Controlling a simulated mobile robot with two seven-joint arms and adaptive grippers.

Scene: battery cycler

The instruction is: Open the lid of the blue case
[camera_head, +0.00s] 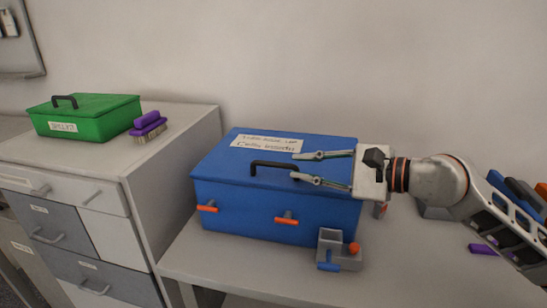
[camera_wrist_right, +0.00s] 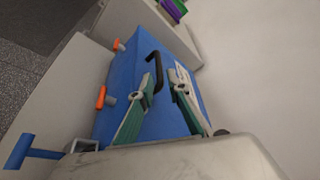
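The blue case (camera_head: 228,183) stands on the table in the head view, its lid down. A black handle (camera_head: 272,166) rises from the lid near the front edge, and a white label (camera_head: 268,143) lies behind it. Two orange latches (camera_head: 208,207) show on the front face. My right gripper (camera_head: 302,167) comes in from the right over the lid, its fingers apart and pointing at the handle. In the right wrist view the handle (camera_wrist_right: 154,72) is by the fingertips, with nothing seen gripped. My left gripper is not in view.
A small grey holder (camera_head: 337,254) with blue and orange parts stands before the case's front right. A green case (camera_head: 88,119) and a purple brush (camera_head: 148,127) rest on the drawer cabinet at left. Blue and orange items lie at far right.

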